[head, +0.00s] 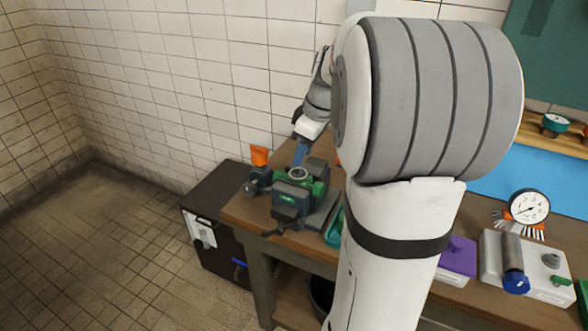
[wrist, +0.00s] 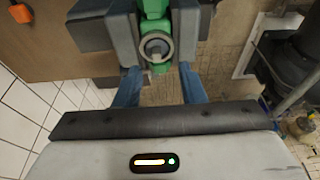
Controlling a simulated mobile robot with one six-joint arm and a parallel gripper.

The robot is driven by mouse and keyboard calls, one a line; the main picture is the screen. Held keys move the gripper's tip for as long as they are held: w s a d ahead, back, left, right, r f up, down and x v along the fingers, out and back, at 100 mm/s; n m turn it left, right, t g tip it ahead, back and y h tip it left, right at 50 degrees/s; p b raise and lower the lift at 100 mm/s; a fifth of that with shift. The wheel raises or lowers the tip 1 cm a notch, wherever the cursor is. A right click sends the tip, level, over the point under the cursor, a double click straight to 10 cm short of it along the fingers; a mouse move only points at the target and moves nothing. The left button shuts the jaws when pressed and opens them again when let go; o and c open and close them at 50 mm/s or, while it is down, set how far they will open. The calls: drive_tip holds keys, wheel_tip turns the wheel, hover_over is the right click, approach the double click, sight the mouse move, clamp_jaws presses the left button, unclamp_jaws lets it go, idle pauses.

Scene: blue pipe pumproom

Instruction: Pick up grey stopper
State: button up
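A grey round piece, which looks like the grey stopper (head: 298,173), sits on top of a green valve body (head: 318,170) held at the vise (head: 290,195). In the wrist view the grey round piece (wrist: 156,46) shows as a ring with a darker middle on the green body (wrist: 156,12). My gripper (head: 301,158) is above and close to it in the head view. In the wrist view my gripper (wrist: 160,80) has its two blue fingers wide apart with nothing between the tips; the grey piece appears just beyond them. Whether they touch anything is unclear.
An orange object (head: 259,155) stands left of the vise, near the tiled wall. A dark cabinet (head: 222,215) is beside the bench. A pressure gauge (head: 529,207), a purple box (head: 458,258) and a light box (head: 495,255) are at right. My arm hides the bench's middle.

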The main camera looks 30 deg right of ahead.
sight(300, 174)
drive_tip(key=x, duration=0.4)
drive_tip(key=shift+w+f+p, duration=0.1)
drive_tip(key=shift+f+p, duration=0.3)
drive_tip(key=shift+d, duration=0.1)
clamp_jaws()
